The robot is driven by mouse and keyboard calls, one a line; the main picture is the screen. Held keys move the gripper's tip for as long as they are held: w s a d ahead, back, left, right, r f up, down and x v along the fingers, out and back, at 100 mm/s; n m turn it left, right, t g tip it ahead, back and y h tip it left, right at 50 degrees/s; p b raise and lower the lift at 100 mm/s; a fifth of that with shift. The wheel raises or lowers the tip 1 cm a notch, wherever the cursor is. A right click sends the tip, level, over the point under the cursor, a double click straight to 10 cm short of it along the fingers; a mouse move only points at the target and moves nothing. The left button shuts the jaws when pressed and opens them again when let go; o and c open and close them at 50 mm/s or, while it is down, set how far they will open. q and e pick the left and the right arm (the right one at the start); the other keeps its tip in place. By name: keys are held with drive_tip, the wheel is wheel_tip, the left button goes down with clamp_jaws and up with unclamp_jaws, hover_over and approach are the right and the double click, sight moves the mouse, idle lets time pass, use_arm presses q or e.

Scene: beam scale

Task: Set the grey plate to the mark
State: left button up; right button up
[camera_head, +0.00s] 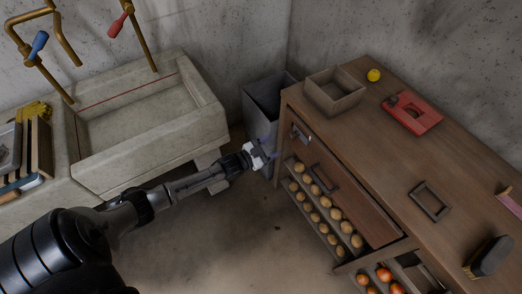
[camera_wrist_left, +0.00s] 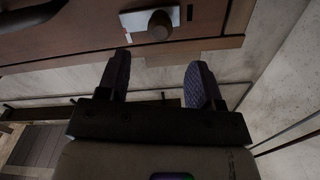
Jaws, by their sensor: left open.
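A small light grey plate (camera_wrist_left: 133,20) with a round brown knob (camera_wrist_left: 160,25) is on the wooden front of the cabinet in the left wrist view. In the head view what looks like the same plate (camera_head: 302,131) shows small near the top left of the cabinet front. My left gripper (camera_head: 271,147) is open and empty, just left of the cabinet front. In the left wrist view its two fingers (camera_wrist_left: 158,68) point towards the knob, apart from it, with a gap between. My right gripper is not in view.
The wooden cabinet (camera_head: 455,160) bears an open box (camera_head: 335,97), a yellow ball (camera_head: 374,75), a red item (camera_head: 412,113) and a dark frame (camera_head: 429,201). Round produce lies on shelves below. A grey bin (camera_head: 262,100) stands behind my gripper. A stone sink (camera_head: 150,115) is at left.

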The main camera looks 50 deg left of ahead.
use_arm(q)
drive_tip(key=shift+s+a, duration=0.2)
drive_tip(key=shift+s, duration=0.9)
drive_tip(key=shift+s+a, duration=0.2)
drive_tip(key=shift+s, duration=0.85)
wheel_tip(320, 180, down, 6)
drive_tip(key=s+f+g+y, duration=0.1)
drive_tip(key=s+g+y, duration=0.15)
drive_tip(key=g, duration=0.45)
drive_tip(key=s+d+r+n+g+y, duration=0.1)
drive_tip(key=s+d+r+g, duration=0.2)
drive_tip(key=s+d+r, duration=0.35)
drive_tip(key=s+d+r+n+g+y, duration=0.15)
drive_tip(key=s+d+r, duration=0.25)
drive_tip(key=s+d, duration=0.45)
drive_tip(key=s+d+f+n+g+h, duration=0.1)
drive_tip(key=s+d+f+g+h, duration=0.15)
drive_tip(key=s, duration=0.85)
wheel_tip(320, 180, up, 24)
drive_tip(key=p, duration=2.5)
drive_tip(key=shift+w+a+r, duration=0.2)
drive_tip(key=shift+w+a, duration=0.05)
drive_tip(key=shift+w, duration=0.1)
